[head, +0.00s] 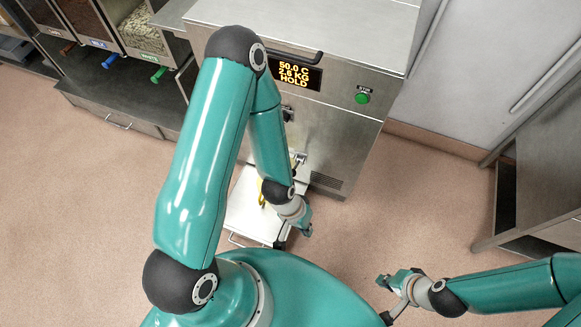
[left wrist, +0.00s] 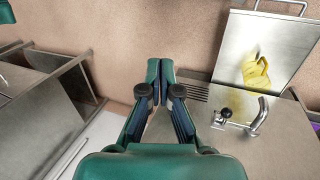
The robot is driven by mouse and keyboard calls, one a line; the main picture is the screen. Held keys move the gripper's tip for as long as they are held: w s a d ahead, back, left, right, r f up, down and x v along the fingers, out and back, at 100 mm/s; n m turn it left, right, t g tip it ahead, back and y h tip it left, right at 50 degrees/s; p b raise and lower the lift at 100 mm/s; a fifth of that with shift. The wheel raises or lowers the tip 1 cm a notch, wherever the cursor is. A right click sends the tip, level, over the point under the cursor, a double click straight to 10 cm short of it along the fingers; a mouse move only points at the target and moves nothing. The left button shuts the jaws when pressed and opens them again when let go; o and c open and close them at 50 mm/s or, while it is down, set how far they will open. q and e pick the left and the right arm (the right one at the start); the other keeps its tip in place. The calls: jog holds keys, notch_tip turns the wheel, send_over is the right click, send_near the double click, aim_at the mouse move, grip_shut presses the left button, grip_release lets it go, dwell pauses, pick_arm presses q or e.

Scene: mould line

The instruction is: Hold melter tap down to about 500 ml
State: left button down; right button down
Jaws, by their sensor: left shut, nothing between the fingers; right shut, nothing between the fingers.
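The steel melter (head: 350,130) has a display (head: 294,74) reading 50.0 C, 2.6 KG, HOLD. Its tap, a bent metal spout with a black knob (left wrist: 226,113), shows on the front face in the left wrist view. A yellow jug (left wrist: 257,72) is on the steel shelf (left wrist: 285,42) by the spout; in the head view my left arm mostly hides it. Its fill level cannot be read. My left gripper (head: 306,226) is shut and empty, to one side of the tap and apart from it. My right gripper (head: 386,282) is shut and empty over the floor at lower right.
A green button (head: 362,98) is on the melter's front. Bins with coloured handles (head: 158,75) stand over a cabinet at upper left. A steel table (head: 545,190) stands at right. Floor between the melter and that table is clear.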

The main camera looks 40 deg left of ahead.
pick_arm(q)
jog(key=w+a+f+n+t+y+b, duration=0.1)
jog(key=w+a+f+n+b, duration=0.3)
jog(key=w+a+n+b, duration=0.4)
jog(key=w+a+f+n+t+b, duration=0.1)
jog(key=w+a+f+n+b, duration=0.3)
jog(key=w+b, duration=0.45)
jog(key=a+r+n+y+b, duration=0.1)
jog(key=a+r+n+b, duration=0.2)
jog(key=a+n+b, duration=0.3)
jog(key=a+b, duration=0.2)
jog(key=a, duration=0.2)
jog(key=shift+r+n, duration=0.25)
jog(key=shift+n, duration=0.05)
jog(key=shift+w+d, duration=0.1)
jog(key=b, duration=0.4)
send_over(295, 167)
jog(key=s, duration=0.4)
notch_tip(295, 167, down, 14)
jog(key=shift+s+r, duration=0.15)
jog(key=shift+r, duration=0.05)
